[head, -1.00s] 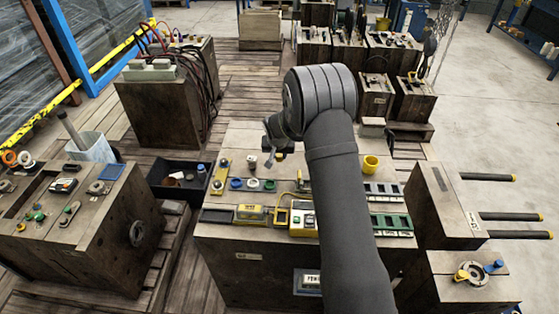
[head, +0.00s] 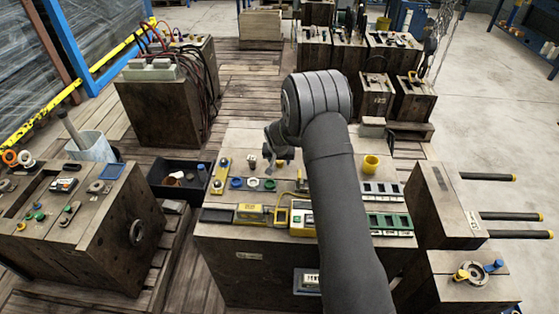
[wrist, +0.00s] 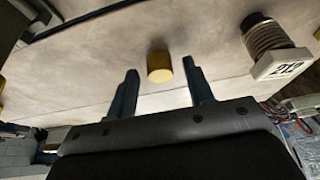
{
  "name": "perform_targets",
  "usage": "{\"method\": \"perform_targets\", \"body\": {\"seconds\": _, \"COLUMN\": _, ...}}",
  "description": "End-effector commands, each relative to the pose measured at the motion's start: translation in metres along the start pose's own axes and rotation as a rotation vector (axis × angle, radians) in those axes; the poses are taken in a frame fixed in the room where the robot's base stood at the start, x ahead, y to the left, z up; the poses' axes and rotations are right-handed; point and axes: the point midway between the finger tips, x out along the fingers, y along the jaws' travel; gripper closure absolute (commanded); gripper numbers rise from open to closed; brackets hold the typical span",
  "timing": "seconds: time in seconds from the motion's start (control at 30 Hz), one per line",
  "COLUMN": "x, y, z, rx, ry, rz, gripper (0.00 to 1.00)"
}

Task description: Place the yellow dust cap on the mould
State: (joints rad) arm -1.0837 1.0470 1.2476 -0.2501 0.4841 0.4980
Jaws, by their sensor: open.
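The yellow dust cap (wrist: 159,67) is a small round yellow cylinder in the middle of the wrist view. It is over or on the pale top of the wooden mould block (head: 240,137). My gripper (wrist: 160,70) is open, with one dark finger on each side of the cap and a gap on both sides. In the head view my gripper (head: 279,157) is low over the block's back part, partly behind my arm. I cannot make out this cap in the head view.
A ribbed post with a white "212" tag (wrist: 278,62) stands close by in the wrist view. A yellow cup (head: 370,164) stands at the block's right. Blue and green rings (head: 253,184), yellow boxes and green racks (head: 390,223) crowd the front. A dark bin (head: 178,182) is at left.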

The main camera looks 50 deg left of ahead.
Motion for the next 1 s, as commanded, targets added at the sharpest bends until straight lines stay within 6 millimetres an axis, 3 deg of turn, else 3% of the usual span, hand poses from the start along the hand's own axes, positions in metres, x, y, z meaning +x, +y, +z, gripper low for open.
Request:
{"method": "perform_targets", "body": {"seconds": 0.17, "x": -0.015, "y": 0.000, "z": -0.002, "rx": 0.000, "ry": 0.003, "rz": -0.001, "gripper": 0.52}}
{"method": "perform_targets", "body": {"seconds": 0.7, "x": -0.107, "y": 0.000, "z": -0.002, "rx": 0.000, "ry": 0.002, "rz": -0.001, "gripper": 0.52}}
{"method": "perform_targets", "body": {"seconds": 1.0, "x": -0.122, "y": 0.000, "z": -0.001, "rx": 0.000, "ry": 0.000, "rz": 0.000, "gripper": 0.52}}
